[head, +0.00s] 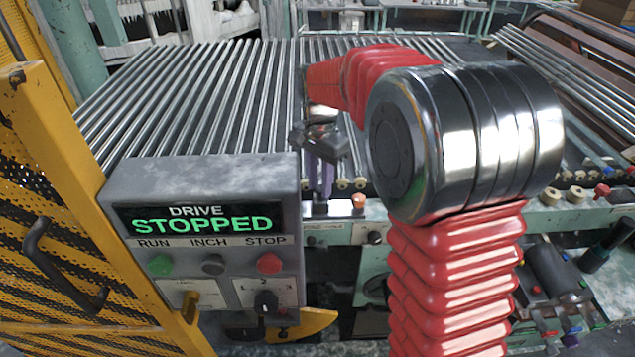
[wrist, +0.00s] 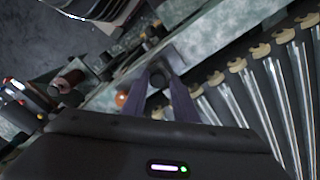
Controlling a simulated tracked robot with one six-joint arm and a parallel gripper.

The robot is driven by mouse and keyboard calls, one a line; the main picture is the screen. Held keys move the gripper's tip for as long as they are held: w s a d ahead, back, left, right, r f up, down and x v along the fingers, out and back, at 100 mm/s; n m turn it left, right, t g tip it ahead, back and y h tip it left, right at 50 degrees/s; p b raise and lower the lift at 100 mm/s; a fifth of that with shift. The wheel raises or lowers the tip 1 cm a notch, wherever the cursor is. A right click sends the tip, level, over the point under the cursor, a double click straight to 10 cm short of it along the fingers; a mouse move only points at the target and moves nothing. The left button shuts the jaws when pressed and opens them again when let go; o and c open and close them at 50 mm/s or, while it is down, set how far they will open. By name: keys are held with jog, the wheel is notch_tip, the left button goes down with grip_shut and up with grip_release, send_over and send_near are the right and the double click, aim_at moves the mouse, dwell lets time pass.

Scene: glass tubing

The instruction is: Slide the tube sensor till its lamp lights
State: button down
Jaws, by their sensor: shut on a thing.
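My gripper (head: 320,186) reaches down at the front edge of the roller bed, with its dark purple fingers pointing down to the pale rail. In the wrist view my gripper (wrist: 160,78) is shut on a small dark round part, which looks like the grip of the tube sensor (wrist: 155,80). The fingers hide most of the sensor in the head view. A small orange dome, probably the lamp (head: 358,201), sits just right of the fingers on the rail; it also shows in the wrist view (wrist: 121,98). It shows no clear glow.
A yellow guard (head: 75,190) stands at far left. A dark knob (head: 375,237) sits below the rail.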

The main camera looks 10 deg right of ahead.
jog(key=shift+d, duration=0.3)
jog(key=c, duration=1.5)
grip_release()
jog(key=shift+c, duration=0.2)
jog(key=shift+r, duration=0.1)
notch_tip(320, 180, up, 14)
jog(key=shift+f, duration=0.25)
